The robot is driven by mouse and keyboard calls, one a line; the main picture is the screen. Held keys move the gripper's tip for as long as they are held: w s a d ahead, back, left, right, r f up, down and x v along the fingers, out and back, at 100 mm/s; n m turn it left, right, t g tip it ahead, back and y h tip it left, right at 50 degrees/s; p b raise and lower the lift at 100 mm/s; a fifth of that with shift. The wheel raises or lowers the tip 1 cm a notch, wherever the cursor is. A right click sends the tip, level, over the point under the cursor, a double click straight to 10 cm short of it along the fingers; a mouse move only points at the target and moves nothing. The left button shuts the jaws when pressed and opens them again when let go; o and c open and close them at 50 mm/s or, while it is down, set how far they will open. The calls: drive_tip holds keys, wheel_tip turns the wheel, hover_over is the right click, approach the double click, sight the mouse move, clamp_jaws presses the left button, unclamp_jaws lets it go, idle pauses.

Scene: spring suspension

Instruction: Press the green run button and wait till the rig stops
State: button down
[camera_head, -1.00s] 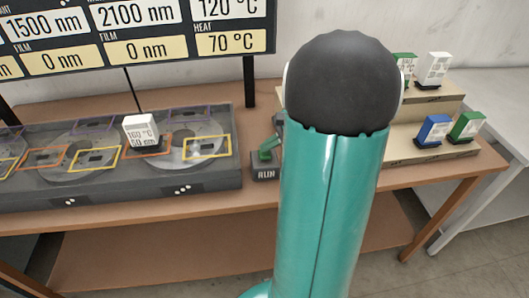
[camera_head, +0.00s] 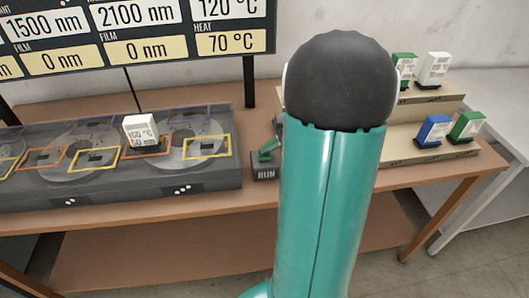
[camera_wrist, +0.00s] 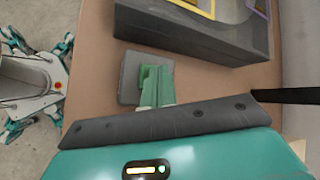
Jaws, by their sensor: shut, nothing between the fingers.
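The green run button (camera_head: 266,153) sits on a small dark box (camera_head: 265,174) marked RUN at the bench's front, right of the grey rig. In the wrist view the green button (camera_wrist: 147,72) shows on its grey box (camera_wrist: 130,78). My gripper (camera_wrist: 160,88) is shut and empty, its narrow green fingers reaching over the box at the button. They look close to or touching it; I cannot tell which. The grey rig (camera_head: 215,178) carries round discs and coloured frames; a white block (camera_head: 140,131) labelled with °C and nm stands on it.
A display board (camera_head: 150,38) behind the rig shows 0 nm film and 70 °C heat. A stepped wooden rack (camera_head: 400,150) at right holds white, green and blue blocks. My teal arm hides part of the bench between rig and rack.

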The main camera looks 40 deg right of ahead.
sight(268, 154)
idle(0.3)
drive_tip(key=shift+r, duration=1)
drive_tip(key=shift+r, duration=2.5)
